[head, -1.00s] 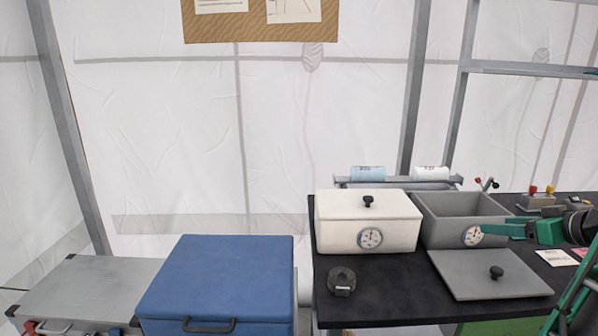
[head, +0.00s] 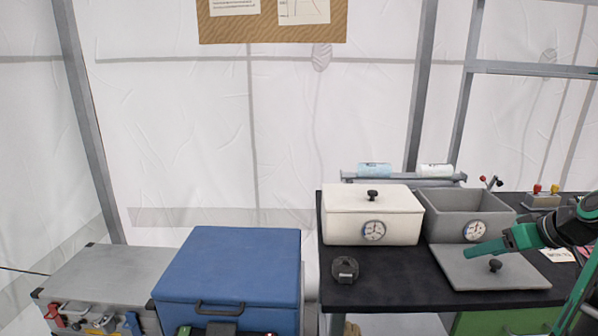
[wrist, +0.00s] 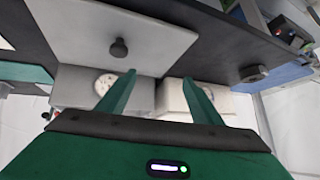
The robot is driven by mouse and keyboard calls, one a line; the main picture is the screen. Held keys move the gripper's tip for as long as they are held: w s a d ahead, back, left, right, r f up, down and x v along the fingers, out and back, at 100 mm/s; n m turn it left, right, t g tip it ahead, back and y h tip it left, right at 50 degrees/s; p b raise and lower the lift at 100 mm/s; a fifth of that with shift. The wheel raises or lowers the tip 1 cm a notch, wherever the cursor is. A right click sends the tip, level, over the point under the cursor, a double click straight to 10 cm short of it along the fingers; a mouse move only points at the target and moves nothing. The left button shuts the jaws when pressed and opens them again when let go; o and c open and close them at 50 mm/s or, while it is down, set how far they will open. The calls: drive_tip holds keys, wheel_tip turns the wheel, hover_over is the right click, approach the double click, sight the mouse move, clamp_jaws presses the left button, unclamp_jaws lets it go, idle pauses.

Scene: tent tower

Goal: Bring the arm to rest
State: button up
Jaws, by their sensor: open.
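My gripper (head: 474,252) is a green two-finger gripper at the right of the head view, above the grey lid (head: 508,277) that lies flat on the black table. In the wrist view my gripper (wrist: 160,85) has its two fingers spread apart with nothing between them. The grey lid also shows there (wrist: 110,38) with its black knob (wrist: 119,48). Whether the fingers touch anything in the head view is hard to see, but they look clear of the lid.
An open grey box (head: 465,213) with a dial stands behind the lid, beside a lidded white box (head: 371,216). A black round object (head: 345,269) lies on the black table (head: 390,281). A blue chest (head: 228,265) and a grey tool case (head: 90,274) stand left.

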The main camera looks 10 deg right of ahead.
drive_tip(key=s+a+f+m+g+h, duration=0.1)
drive_tip(key=s+a+m+g, duration=0.5)
drive_tip(key=s+a, duration=0.9)
drive_tip(key=s+f+g, duration=0.1)
drive_tip(key=s+g, duration=0.1)
drive_tip(key=shift+s+a+g, duration=0.2)
drive_tip(key=shift+s+g, duration=0.1)
drive_tip(key=shift+c, duration=0.7)
